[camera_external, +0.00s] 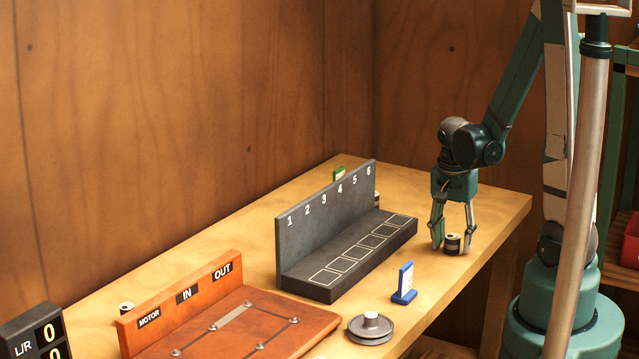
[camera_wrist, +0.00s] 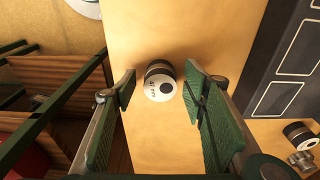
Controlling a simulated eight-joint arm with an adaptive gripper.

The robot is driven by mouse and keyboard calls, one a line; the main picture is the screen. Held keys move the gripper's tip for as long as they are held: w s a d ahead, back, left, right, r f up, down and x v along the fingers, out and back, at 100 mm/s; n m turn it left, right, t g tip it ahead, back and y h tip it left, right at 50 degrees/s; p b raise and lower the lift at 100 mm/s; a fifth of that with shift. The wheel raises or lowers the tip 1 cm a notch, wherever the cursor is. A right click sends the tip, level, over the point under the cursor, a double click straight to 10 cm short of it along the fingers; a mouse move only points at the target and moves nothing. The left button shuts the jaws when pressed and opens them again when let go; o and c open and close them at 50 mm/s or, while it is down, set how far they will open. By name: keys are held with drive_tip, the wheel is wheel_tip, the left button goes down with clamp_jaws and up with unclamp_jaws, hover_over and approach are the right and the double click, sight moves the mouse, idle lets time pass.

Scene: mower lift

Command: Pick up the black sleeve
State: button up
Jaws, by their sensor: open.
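A small black sleeve with a pale band and a white top (camera_external: 452,243) stands upright on the wooden table, near its right end. In the wrist view the sleeve (camera_wrist: 160,82) shows its white, lettered top with a dark centre, lying between my fingertips. My gripper (camera_external: 453,243) points down over it, with the fingers apart on either side. In the wrist view my green-padded gripper (camera_wrist: 163,90) is open, with a gap between each finger and the sleeve. Another similar sleeve (camera_wrist: 299,133) stands at the lower right of the wrist view.
A dark rack numbered 1 to 6 (camera_external: 322,278) stands left of my gripper. A blue stand with a card (camera_external: 404,284), a grey pulley-like disc (camera_external: 371,328) and an orange-brown board labelled MOTOR, IN, OUT (camera_external: 258,325) sit nearer the front. The table's right edge is close to the gripper.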

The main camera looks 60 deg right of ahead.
sight(444, 233)
drive_tip(key=c, duration=1.2)
drive_tip(key=shift+r, duration=0.15)
drive_tip(key=shift+r+p, duration=1.1)
drive_tip(key=shift+r, duration=3.75)
